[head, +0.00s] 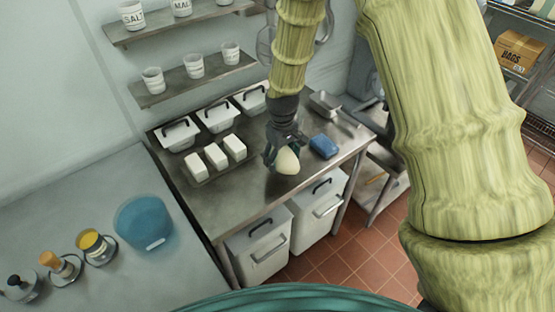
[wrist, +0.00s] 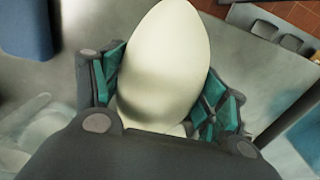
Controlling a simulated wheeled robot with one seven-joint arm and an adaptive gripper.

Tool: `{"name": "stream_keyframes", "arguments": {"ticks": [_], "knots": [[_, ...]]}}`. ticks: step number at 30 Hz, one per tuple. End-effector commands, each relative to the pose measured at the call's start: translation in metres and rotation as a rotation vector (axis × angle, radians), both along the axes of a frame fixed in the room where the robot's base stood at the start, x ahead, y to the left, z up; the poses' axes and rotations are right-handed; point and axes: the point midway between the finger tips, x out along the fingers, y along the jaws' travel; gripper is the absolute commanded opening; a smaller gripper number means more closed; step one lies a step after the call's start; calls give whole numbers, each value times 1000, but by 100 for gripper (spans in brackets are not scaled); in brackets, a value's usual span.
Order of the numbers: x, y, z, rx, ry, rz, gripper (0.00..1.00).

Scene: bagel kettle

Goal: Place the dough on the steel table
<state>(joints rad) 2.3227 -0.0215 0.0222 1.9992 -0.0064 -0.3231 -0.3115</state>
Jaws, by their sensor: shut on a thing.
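The dough is a smooth, cream-coloured, egg-shaped lump (head: 287,161). It also fills the middle of the wrist view (wrist: 165,62). My gripper (head: 283,158) has its teal-padded fingers shut on the dough, with one finger on each side in the wrist view (wrist: 168,100). The steel table (head: 235,195) is a grey metal worktop along the wall. The dough shows over the front part of its top; I cannot tell whether it touches the surface. The far side of the dough is hidden.
A blue block (head: 324,146) lies right of the dough. White blocks (head: 215,156) on a tray and lidded white tubs (head: 216,117) stand to the left and behind. White bins (head: 318,210) stand under the front edge. The front left of the tabletop is clear.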

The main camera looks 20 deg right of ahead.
Motion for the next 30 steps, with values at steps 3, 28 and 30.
{"name": "stream_keyframes", "arguments": {"ticks": [3, 28, 30], "knots": [[7, 8, 1, 0, -1, 0, 17], [9, 10, -36, 0, -1, 0, 17], [9, 10, -36, 0, -1, 0, 17]]}}
